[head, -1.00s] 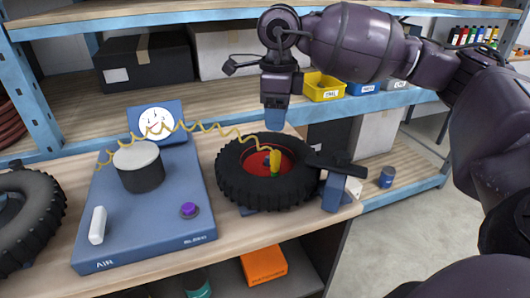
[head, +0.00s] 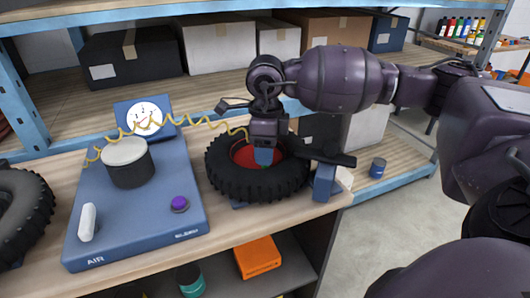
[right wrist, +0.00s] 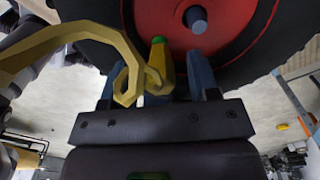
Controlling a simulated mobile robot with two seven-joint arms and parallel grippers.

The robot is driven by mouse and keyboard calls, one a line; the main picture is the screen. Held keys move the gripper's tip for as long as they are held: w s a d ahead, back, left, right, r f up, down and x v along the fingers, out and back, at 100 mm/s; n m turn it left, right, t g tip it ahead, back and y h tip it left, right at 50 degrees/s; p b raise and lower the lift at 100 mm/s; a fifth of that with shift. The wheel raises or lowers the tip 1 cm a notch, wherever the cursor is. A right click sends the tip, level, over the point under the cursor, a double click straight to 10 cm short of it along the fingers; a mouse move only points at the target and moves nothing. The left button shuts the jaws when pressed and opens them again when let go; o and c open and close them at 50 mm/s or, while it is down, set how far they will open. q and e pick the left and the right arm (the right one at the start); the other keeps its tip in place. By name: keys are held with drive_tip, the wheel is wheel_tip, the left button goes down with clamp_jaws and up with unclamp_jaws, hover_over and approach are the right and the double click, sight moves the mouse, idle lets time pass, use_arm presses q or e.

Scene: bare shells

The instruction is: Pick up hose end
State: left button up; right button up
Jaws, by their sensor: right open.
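The yellow hose end with a green tip (right wrist: 157,55) shows in the right wrist view, between the two blue fingers of my right gripper (right wrist: 154,72). The fingers are apart, with a gap on each side of it. In the head view my right gripper (head: 264,156) is down at the wheel's red hub and hides most of the hose end. The coiled yellow hose (head: 206,124) runs from the blue air station (head: 150,205) to the hub. My left gripper is not in view.
A black cylinder with a pale top (head: 128,165), a gauge panel (head: 146,118) and a purple button (head: 180,203) are on the station. A blue block (head: 325,182) stands right of the tyre. Another tyre (head: 24,215) lies at the left. Boxes line the shelf behind.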

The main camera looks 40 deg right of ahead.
drive_tip(key=c, duration=1)
wheel_tip(320, 180, up, 20)
drive_tip(key=shift+f+p, duration=0.1)
drive_tip(key=shift+p, duration=0.45)
